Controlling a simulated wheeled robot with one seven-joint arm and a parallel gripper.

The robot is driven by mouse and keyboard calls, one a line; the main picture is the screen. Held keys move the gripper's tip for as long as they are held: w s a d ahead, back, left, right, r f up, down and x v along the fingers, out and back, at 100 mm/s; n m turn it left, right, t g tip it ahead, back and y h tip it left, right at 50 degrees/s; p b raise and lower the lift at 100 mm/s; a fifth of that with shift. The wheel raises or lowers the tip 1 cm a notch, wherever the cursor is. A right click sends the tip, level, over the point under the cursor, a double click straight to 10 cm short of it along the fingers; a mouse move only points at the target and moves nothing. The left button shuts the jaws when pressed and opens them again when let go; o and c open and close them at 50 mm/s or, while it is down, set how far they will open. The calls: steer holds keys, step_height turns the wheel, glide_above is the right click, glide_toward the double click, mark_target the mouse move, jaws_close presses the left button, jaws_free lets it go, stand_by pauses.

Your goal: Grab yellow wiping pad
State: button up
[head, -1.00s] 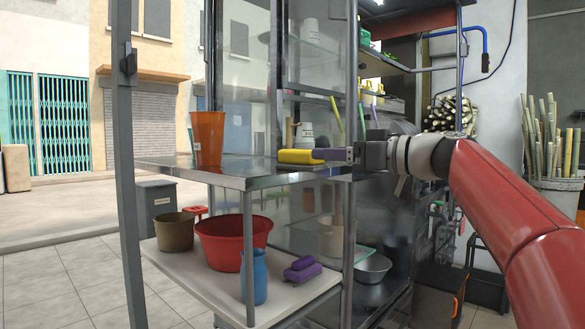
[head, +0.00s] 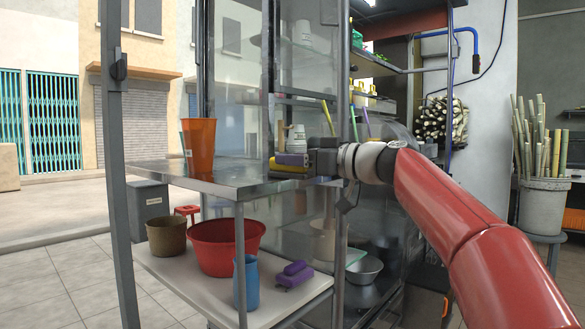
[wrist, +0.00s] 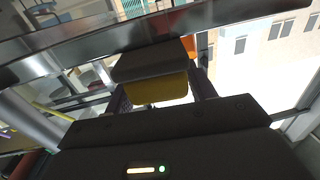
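The yellow wiping pad (head: 287,169) lies on the upper metal shelf (head: 222,184), near its right end. In the wrist view the pad (wrist: 156,89) shows a yellow part and a grey part. My gripper (head: 292,160) is at the pad, with a purple finger overlapping it in the head view. In the wrist view my gripper's dark fingers (wrist: 160,94) stand apart, one on each side of the pad. A thin bright gap shows beside the right finger; contact at the left finger is unclear.
An orange cup (head: 200,143) stands on the same shelf to the left. Glass panels and a metal post (head: 342,95) are close to my gripper. The lower shelf holds a red basin (head: 226,247), a brown pot (head: 167,236), a blue cup (head: 246,283) and purple pads (head: 294,274).

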steer(key=c, duration=0.6)
steer(key=shift+o, duration=0.2)
steer(key=shift+r, duration=0.15)
step_height(320, 180, up, 20)
steer(key=p, duration=1.3)
